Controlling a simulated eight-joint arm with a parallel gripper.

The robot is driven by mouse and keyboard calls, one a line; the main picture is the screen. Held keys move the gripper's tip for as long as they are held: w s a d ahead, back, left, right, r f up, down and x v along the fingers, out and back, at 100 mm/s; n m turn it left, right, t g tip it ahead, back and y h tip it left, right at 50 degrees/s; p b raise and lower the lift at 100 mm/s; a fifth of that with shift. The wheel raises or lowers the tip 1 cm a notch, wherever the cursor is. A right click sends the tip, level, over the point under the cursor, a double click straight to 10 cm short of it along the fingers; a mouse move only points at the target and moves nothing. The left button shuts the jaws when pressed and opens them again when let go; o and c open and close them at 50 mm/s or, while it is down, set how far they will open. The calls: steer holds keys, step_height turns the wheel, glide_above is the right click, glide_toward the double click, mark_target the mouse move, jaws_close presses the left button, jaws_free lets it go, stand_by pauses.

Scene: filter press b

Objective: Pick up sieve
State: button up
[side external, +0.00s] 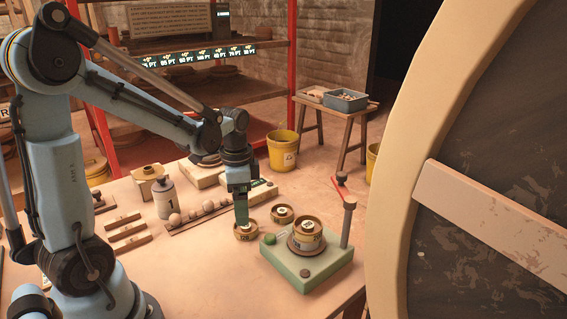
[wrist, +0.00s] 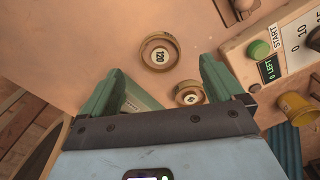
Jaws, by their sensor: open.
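Several small round tan sieves are in view. One sieve (side external: 246,232) lies on the table directly below my gripper (side external: 241,218) in the side view. A second sieve (side external: 282,214) lies to its right, beside the green machine. In the wrist view, a sieve labelled 120 (wrist: 159,52) shows just past and between the green fingertips of my gripper (wrist: 164,68). Another sieve (wrist: 190,93) lies between the fingers, near the right one, partly hidden. My gripper is open and empty.
The machine panel has a green button (wrist: 259,49) marked START. A post with a red handle (side external: 347,215) rises from the machine. The front of the table is clear.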

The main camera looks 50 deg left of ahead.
mark_target(246, 229)
steer(key=shift+w+d+f, duration=0.1)
steer(key=shift+f, duration=3)
steer(key=c, duration=1.2)
steer(key=shift+r, duration=0.15)
